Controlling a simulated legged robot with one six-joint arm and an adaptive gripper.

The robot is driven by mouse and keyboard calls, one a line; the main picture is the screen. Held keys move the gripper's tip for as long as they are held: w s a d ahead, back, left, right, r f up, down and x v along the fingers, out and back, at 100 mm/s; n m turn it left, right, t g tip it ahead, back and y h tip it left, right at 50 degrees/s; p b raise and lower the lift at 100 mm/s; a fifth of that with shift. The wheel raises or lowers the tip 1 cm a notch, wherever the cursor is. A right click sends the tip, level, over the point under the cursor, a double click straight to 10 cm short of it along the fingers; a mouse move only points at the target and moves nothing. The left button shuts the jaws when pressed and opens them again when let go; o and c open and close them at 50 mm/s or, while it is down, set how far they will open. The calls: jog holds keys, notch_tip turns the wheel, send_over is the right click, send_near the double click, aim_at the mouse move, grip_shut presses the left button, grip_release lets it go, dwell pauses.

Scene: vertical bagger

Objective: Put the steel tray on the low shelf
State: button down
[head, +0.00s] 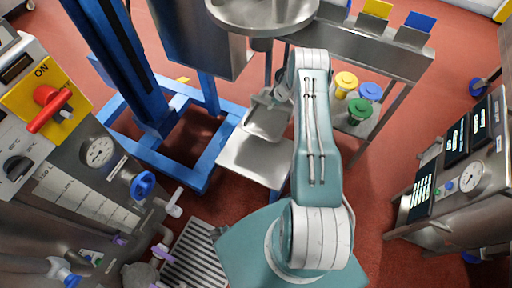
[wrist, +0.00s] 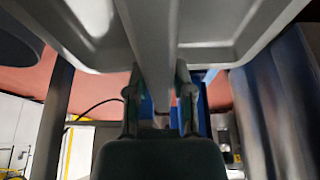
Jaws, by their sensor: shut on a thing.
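The steel tray (head: 265,124) is a shallow grey metal tray with raised rims. In the head view it is over the low steel shelf (head: 250,166). I cannot tell whether it touches the shelf. My gripper (head: 270,97) is at the tray's far edge, partly hidden by my arm. In the wrist view the tray (wrist: 222,28) fills the top, and my gripper's fingers (wrist: 158,88) are shut on its edge, one finger on each side.
Yellow, blue and green lidded containers (head: 346,81) stand right of my arm. A blue frame (head: 190,165) stands to the left. A steel table (head: 365,45) with coloured bins is above. A control panel (head: 60,120) is at left, another cabinet (head: 455,180) at right.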

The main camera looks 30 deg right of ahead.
aim_at(261, 136)
jog(key=shift+d+f, duration=0.2)
jog(key=shift+d, duration=0.45)
jog(key=shift+s+f, duration=0.1)
jog(key=shift+s, duration=0.1)
jog(key=s+a+f, duration=0.1)
jog(key=a, duration=0.1)
jog(key=s+a+f, duration=0.1)
jog(key=s+a, duration=0.1)
jog(key=a, duration=0.1)
jog(key=s+a+f, duration=0.1)
jog(key=s+a, duration=0.1)
jog(key=shift+a+f, duration=0.15)
jog(key=shift+f, duration=0.25)
jog(key=a+f, duration=0.1)
jog(key=s+a+f, duration=0.1)
jog(key=f, duration=0.1)
jog(key=s+a+f, duration=0.1)
jog(key=shift+s+f, duration=0.15)
jog(key=shift+f, duration=0.2)
jog(key=shift+s+a+f, duration=0.1)
jog(key=shift+a+f, duration=0.05)
jog(key=shift+f, duration=0.55)
jog(key=shift+s+a+f, duration=0.1)
jog(key=shift+a+f, duration=0.1)
jog(key=shift+f, duration=0.55)
jog(key=shift+s+a+f, duration=0.1)
jog(key=shift+a+f, duration=0.05)
jog(key=shift+f, duration=0.55)
jog(key=shift+f, duration=0.15)
